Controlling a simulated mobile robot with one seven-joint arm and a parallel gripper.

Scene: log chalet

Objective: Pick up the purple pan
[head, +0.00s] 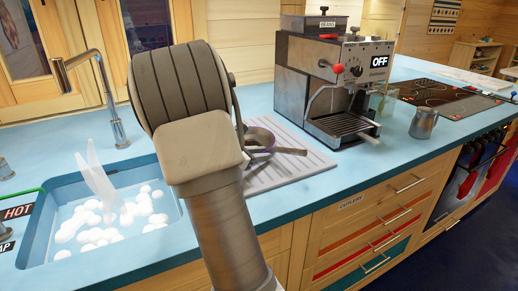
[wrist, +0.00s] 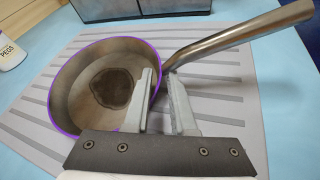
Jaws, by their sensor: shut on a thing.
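The purple pan (wrist: 82,98) is a steel frying pan with a purple rim and a dark patch inside. Its grey metal handle (wrist: 235,35) runs to the upper right in the wrist view. My gripper (wrist: 166,82) is shut on the pan's edge beside the handle's base, one finger inside the pan and one outside. In the head view the pan (head: 262,138) is at the ribbed grey drainer, partly hidden by my arm; my fingers are hidden there. I cannot tell whether the pan touches the drainer.
The ribbed drainer (head: 312,168) lies on the blue counter (head: 285,204). A coffee machine (head: 295,75) stands close behind it. A sink (head: 170,212) with white foam and a tall tap (head: 112,100) is at left. A metal jug (head: 423,124) and a cooktop (head: 432,92) are at right.

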